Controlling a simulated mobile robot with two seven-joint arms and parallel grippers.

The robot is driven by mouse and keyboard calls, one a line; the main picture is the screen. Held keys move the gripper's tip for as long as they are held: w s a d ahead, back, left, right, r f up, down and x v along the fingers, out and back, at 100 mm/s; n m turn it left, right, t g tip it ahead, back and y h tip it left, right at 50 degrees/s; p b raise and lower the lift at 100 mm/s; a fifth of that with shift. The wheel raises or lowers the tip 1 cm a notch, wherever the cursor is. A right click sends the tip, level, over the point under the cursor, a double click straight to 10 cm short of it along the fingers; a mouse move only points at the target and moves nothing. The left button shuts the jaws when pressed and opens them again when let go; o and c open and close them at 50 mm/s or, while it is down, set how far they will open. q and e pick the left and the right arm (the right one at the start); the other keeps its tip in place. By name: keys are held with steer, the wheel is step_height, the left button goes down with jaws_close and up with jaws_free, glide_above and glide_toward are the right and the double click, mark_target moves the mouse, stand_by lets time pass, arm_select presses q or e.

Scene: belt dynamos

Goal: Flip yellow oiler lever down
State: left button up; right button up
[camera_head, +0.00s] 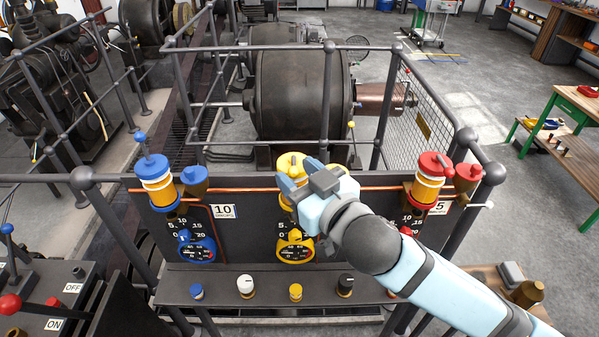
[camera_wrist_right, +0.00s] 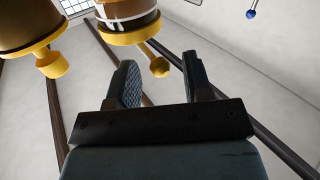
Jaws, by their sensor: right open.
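The yellow oiler (camera_head: 292,162) stands on the dark panel in the head view, partly hidden behind my right gripper (camera_head: 289,187). In the right wrist view, its underside (camera_wrist_right: 127,32) shows a yellow rim. A short yellow stem with a round knob (camera_wrist_right: 158,67) shows beside that rim, near the gap between the fingers. I cannot tell for certain whether this is the lever or whether a finger touches it. My right gripper (camera_wrist_right: 160,75) is open, with its fingers apart and nothing seen held. My left gripper is not in view.
A blue oiler (camera_head: 156,178) stands on the left of the panel and a red oiler (camera_head: 429,183) on the right. A yellow gauge (camera_head: 294,249) sits below my gripper. Several knobs line the shelf (camera_head: 270,282). Railings and a large dynamo (camera_head: 295,95) lie behind.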

steer(key=shift+c, duration=0.4)
jaws_close()
steer(key=shift+f+b, duration=0.35)
steer(key=shift+b, duration=0.3)
steer(key=shift+f+n+t+y+b, duration=0.3)
steer(key=shift+f+n+t+b, duration=0.15)
steer(key=shift+b, duration=0.65)
steer(key=shift+r, duration=0.2)
steer(key=shift+o, duration=0.4)
jaws_free()
